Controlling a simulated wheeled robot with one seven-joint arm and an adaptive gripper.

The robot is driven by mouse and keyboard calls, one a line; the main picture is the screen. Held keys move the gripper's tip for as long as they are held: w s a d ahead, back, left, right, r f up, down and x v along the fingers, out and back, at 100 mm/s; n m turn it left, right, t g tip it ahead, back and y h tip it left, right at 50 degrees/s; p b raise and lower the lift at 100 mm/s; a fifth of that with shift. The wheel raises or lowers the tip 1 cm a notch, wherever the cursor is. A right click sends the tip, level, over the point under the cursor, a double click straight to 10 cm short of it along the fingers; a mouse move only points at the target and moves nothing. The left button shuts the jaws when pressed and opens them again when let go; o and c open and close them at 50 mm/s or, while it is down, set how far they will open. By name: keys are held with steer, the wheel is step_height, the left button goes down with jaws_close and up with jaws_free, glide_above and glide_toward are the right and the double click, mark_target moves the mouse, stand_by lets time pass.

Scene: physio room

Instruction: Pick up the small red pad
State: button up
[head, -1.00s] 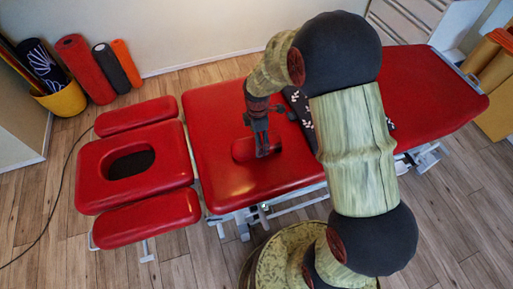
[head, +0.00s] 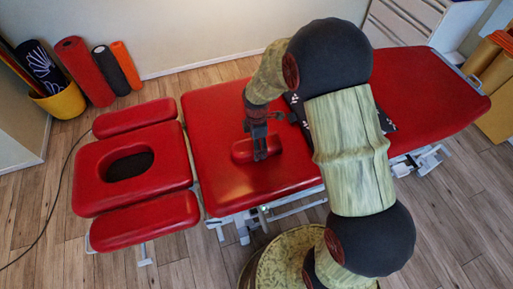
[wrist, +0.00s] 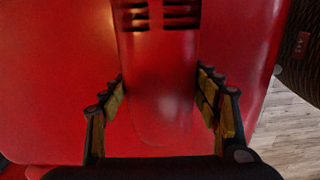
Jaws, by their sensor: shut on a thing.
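The small red pad (head: 242,151) is a rounded red block at the middle section of the red treatment table (head: 218,185). My gripper (head: 260,155) points down over it, with its fingers shut on the pad. In the wrist view the pad (wrist: 160,85) runs up between the two fingers of my gripper (wrist: 160,112), one finger along each side. Dark slots show near its top edge. The pad and the table are nearly the same red, so I cannot tell whether the pad touches the tabletop.
A black patterned cloth (head: 298,104) lies on the table behind my arm. The headrest (head: 92,187) with its oval hole is at the left. Rolled mats (head: 84,68) and a yellow bucket (head: 65,101) stand by the wall. The table's front left part is clear.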

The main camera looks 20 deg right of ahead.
steer(key=c, duration=0.5)
steer(key=shift+c, duration=0.2)
steer(key=shift+r, duration=0.15)
